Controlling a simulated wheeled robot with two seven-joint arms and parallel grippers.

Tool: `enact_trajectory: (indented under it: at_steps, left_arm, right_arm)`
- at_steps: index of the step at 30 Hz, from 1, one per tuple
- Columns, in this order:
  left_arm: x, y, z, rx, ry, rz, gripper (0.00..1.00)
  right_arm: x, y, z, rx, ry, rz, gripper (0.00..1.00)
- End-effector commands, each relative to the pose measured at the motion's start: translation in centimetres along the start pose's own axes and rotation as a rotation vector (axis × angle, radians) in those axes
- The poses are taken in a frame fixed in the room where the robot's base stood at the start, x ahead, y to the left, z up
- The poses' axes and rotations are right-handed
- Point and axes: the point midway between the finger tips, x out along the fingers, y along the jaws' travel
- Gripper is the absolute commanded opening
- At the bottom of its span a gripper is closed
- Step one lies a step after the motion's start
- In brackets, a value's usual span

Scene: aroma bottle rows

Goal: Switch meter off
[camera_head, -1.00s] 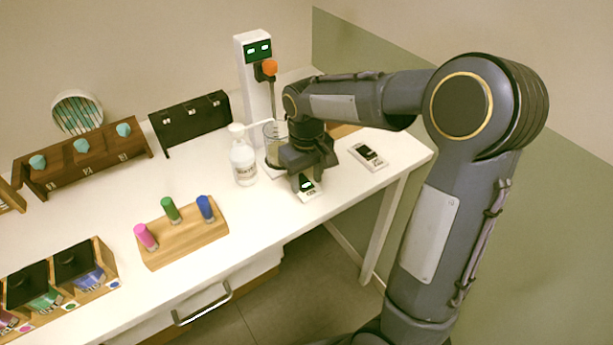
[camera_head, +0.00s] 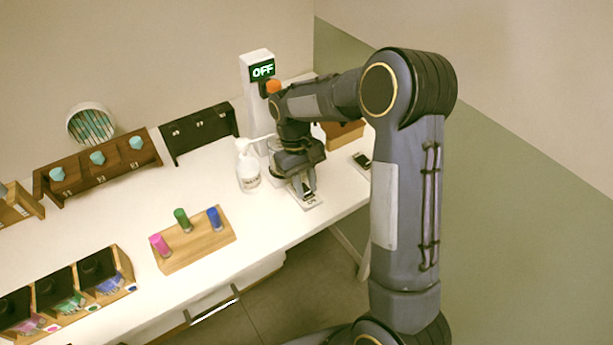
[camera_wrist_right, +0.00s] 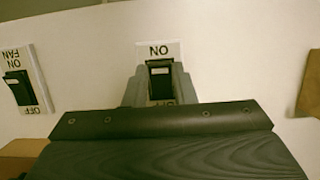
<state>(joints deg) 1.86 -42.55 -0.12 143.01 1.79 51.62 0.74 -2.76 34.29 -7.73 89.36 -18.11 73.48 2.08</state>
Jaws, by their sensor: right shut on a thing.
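The meter is a white column (camera_head: 255,105) at the back of the table, and its green display (camera_head: 262,69) reads OFF. A small white switch plate (camera_head: 313,204) lies near the table's front edge. My right gripper (camera_head: 304,190) is down at this plate. In the right wrist view the plate (camera_wrist_right: 158,48) shows the letters of ON, upside down, and a black rocker switch (camera_wrist_right: 160,83). The fingers of my right gripper (camera_wrist_right: 160,90) are shut on the rocker switch from both sides. The lower label is partly hidden. My left gripper is out of view.
A fan switch plate (camera_wrist_right: 24,80) lies beside it. A white bottle (camera_head: 248,170) stands left of my right gripper. A wooden stand (camera_head: 195,244) holds pink, green and blue capped vials. A compartment rack (camera_head: 120,262) is at the front left.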

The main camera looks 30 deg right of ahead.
Motion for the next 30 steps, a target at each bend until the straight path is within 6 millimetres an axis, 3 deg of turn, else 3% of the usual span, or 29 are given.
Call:
enact_trajectory:
  at_steps: [8, 9, 13, 23, 30]
  left_arm:
    - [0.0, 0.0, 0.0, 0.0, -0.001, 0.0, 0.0]
    - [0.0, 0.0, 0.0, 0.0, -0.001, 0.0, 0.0]
    - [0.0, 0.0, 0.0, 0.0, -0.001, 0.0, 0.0]
    - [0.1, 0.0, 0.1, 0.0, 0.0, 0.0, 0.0]
    - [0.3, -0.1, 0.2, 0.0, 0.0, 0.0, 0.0]
  right_arm:
    - [-0.1, 0.1, -0.1, 0.001, -0.001, 0.0, 0.01]
    - [-0.1, 0.0, -0.1, 0.001, -0.001, 0.0, 0.28]
    - [-0.1, 0.0, 0.0, 0.001, -0.001, 0.0, 0.45]
    - [-0.3, 0.0, -0.1, 0.001, 0.0, 0.0, 0.45]
    - [-3.8, 0.0, -0.2, 0.0, 0.005, 0.0, 0.45]
